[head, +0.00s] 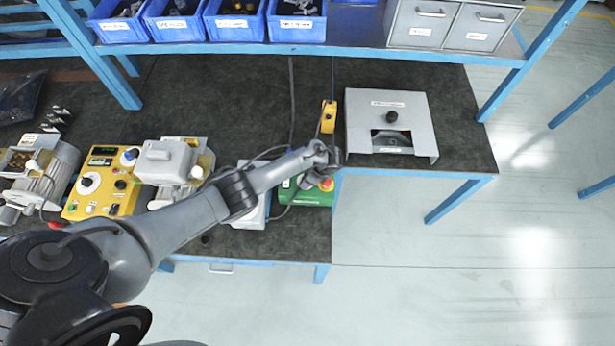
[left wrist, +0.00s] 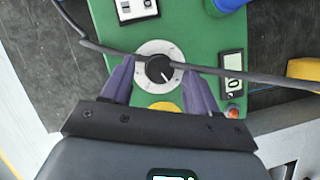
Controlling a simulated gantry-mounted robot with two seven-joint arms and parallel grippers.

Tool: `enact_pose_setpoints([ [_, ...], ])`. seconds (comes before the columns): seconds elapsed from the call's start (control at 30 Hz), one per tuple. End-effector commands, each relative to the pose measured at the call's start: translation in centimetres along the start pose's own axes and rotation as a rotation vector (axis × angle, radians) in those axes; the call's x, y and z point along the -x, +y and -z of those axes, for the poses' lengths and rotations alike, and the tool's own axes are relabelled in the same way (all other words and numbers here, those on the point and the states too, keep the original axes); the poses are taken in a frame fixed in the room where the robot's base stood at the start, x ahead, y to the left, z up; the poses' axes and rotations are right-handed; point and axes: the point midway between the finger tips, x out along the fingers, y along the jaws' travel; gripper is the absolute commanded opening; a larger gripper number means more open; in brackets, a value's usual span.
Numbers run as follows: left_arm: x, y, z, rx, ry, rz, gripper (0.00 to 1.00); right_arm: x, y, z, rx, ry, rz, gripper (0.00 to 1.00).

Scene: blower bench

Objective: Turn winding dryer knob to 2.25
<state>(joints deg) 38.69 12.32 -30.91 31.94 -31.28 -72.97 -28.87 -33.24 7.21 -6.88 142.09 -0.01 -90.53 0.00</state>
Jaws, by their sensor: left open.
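A green panel (left wrist: 195,45) fills the upper middle of the left wrist view. On it is a round white dial with a black knob (left wrist: 158,69), whose white pointer line slants to the lower right. A small display (left wrist: 232,72) beside it seems to read 0. My left gripper (left wrist: 159,82) is open, with one finger on each side of the dial; I cannot tell whether they touch the knob. In the head view the green unit (head: 317,197) is partly covered by my left gripper (head: 309,182), so its knob is hidden. My right gripper is not in view.
A dark cable (left wrist: 105,48) crosses the panel close to the dial and fingers. A yellow control box (head: 103,181) and motors stand left on the dark bench. A grey metal box (head: 415,115) sits to the right. Blue bins (head: 236,21) line the shelf above.

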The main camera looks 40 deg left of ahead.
Motion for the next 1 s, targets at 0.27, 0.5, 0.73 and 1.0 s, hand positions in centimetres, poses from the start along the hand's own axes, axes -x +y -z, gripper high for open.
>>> enact_pose_setpoints([
  [0.27,4.5,0.0,-0.1,-0.001,0.002,0.002,0.59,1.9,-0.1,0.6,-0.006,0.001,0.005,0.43],
  [0.5,8.2,0.0,0.0,-0.001,0.002,0.001,0.59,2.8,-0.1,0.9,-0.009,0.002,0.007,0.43],
  [0.73,9.9,0.1,0.0,-0.002,0.0,0.0,0.59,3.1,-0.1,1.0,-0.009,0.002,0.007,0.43],
  [1.0,10.2,0.0,0.0,-0.001,-0.001,0.0,0.59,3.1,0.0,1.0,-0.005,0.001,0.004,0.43],
])
